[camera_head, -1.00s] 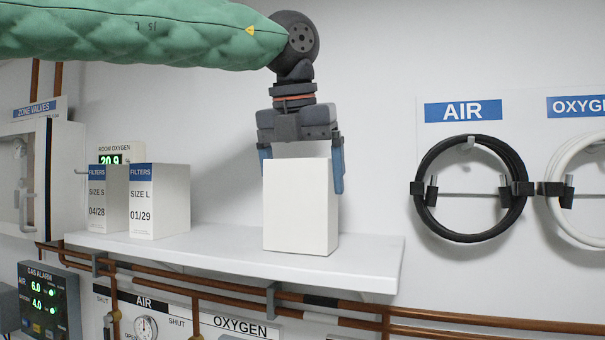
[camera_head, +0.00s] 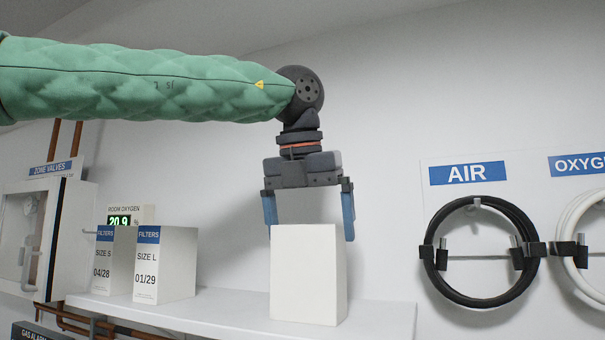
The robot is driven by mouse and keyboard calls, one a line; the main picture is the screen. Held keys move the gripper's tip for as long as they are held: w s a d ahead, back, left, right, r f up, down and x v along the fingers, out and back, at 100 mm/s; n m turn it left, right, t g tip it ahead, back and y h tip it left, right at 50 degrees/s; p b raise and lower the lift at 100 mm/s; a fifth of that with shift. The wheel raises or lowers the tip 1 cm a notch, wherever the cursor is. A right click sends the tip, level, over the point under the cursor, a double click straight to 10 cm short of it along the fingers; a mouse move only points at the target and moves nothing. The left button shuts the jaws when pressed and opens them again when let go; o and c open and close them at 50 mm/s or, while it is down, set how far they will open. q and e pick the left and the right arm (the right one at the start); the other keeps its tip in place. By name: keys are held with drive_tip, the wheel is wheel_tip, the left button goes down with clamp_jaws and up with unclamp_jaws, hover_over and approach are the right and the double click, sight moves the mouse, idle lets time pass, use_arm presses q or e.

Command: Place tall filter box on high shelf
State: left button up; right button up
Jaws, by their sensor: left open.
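The tall filter box (camera_head: 305,275) is plain white on the faces I see and stands upright on the white high shelf (camera_head: 232,310), right of its middle. My left gripper (camera_head: 309,220) points down over the box. Its blue fingers are spread wider than the box, with the tips around the level of the box's top edge, and a gap shows between palm and box. It is open and holds nothing. My right gripper is not in view.
Two labelled filter boxes, SIZE S (camera_head: 110,262) and SIZE L (camera_head: 165,265), stand on the shelf's left part. A room oxygen display (camera_head: 120,221) is behind them. A black coiled hose (camera_head: 431,250) hangs on the wall at right.

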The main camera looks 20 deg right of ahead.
use_arm(q)
drive_tip(key=b+v, duration=0.3)
drive_tip(key=v, duration=0.5)
drive_tip(key=shift+s+a+r, duration=0.15)
drive_tip(key=shift+a+r, duration=0.05)
drive_tip(key=shift+r, duration=0.4)
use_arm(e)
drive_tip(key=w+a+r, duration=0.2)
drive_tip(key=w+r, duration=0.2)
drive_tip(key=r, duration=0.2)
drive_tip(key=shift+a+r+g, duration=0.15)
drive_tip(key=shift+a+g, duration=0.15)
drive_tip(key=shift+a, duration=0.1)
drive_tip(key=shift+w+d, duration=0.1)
